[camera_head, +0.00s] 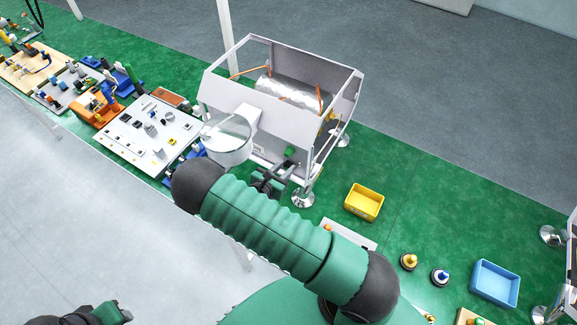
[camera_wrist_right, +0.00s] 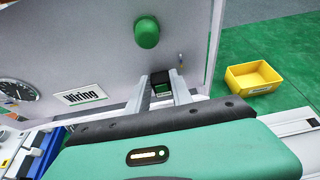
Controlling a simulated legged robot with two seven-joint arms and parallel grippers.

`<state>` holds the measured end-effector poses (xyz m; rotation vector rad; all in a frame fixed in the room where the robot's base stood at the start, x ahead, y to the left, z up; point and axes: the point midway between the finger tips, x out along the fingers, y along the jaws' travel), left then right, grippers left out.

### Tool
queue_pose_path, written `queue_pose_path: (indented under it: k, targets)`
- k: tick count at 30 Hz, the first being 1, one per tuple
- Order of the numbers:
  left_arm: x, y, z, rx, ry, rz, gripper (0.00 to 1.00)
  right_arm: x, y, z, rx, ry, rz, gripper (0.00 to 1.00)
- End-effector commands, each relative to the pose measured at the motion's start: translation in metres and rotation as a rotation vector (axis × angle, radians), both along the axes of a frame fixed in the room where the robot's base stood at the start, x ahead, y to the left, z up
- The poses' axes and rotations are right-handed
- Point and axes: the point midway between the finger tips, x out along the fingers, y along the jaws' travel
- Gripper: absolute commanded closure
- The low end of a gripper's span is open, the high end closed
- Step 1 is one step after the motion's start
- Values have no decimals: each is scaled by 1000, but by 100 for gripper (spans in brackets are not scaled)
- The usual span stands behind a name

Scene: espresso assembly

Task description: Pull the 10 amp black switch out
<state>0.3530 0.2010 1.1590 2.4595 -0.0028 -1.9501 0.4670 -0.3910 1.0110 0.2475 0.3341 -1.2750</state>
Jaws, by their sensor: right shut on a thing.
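The black switch (camera_wrist_right: 161,84), with a green patch on its face, is at the lower edge of the machine's white front panel in the right wrist view. It sits below a round green button (camera_wrist_right: 147,33). My right gripper (camera_wrist_right: 173,91) is shut on the switch, one finger on each side. I cannot tell whether the switch is seated in the panel or partly out. In the head view my right gripper (camera_head: 273,181) is at the front of the machine, below the green button (camera_head: 289,151), and the switch is too small to make out. My left gripper's jaws do not show.
The white espresso machine frame (camera_head: 232,133) stands on a green bench with a silver boiler (camera_head: 291,92) inside. A yellow bin (camera_head: 363,203) and a blue bin (camera_head: 495,283) are to the right. A white parts board (camera_head: 139,158) is to the left. A "Wiring" label (camera_wrist_right: 81,96) is on the panel.

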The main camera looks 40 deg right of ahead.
Motion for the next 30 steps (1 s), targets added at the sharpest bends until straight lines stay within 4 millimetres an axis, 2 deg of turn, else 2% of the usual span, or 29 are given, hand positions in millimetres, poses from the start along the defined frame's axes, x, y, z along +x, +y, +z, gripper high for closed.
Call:
queue_pose_path:
  k: [13,30]
  targets:
    - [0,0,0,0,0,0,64,2,2,-1,2,-1,4,100]
    - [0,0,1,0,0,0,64,-2,14,-2,8,1,6,100]
